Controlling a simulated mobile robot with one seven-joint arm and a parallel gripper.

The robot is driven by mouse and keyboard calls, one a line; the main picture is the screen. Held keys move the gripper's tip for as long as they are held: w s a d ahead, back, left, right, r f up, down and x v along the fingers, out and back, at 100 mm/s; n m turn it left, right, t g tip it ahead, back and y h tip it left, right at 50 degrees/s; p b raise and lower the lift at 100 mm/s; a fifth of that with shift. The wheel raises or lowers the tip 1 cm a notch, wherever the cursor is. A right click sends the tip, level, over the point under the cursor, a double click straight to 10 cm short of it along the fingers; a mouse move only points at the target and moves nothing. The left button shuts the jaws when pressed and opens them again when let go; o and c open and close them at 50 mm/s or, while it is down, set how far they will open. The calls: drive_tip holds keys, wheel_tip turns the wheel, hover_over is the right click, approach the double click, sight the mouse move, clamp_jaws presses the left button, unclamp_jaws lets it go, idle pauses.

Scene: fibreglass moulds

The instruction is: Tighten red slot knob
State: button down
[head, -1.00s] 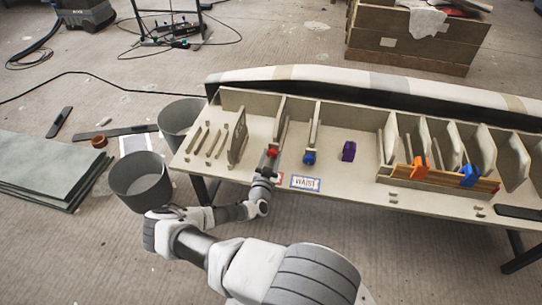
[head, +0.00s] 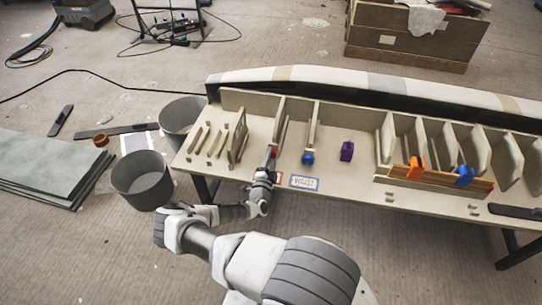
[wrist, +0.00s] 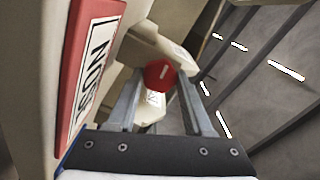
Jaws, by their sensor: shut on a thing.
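The red slot knob (wrist: 160,75) sits between my two fingertips in the wrist view, with a pale slot mark on its face. In the head view the red knob (head: 273,151) shows only as a small patch, mostly hidden by my fingers. My gripper (head: 269,160) is shut on the knob at the front end of a cream divider slot. A cream block (wrist: 160,48) lies just behind the knob.
A blue knob (head: 308,158) and a purple piece (head: 347,151) stand to the right. A blue-edged WAIST label (head: 305,183) is close by on the bench front; a red-edged label (wrist: 90,70) lies beside my left finger. Grey bins (head: 141,180) stand at left.

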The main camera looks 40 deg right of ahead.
drive_tip(key=m+p, duration=0.1)
drive_tip(key=m, duration=0.3)
drive_tip(key=shift+m, duration=0.4)
drive_tip(key=m+p, duration=0.1)
drive_tip(key=m, duration=0.3)
drive_tip(key=shift+f, duration=0.1)
drive_tip(key=m+p, duration=0.1)
drive_tip(key=m, duration=0.8)
drive_tip(key=shift+p, duration=0.3)
drive_tip(key=m, duration=0.5)
drive_tip(key=shift+w+p, duration=0.1)
drive_tip(key=shift+p, duration=0.3)
drive_tip(key=m, duration=0.4)
drive_tip(key=shift+a+m+p, duration=0.1)
drive_tip(key=shift+m+p, duration=0.2)
drive_tip(key=shift+p, duration=0.05)
drive_tip(key=m, duration=0.4)
drive_tip(key=shift+p, duration=0.3)
drive_tip(key=shift+m, duration=2.1)
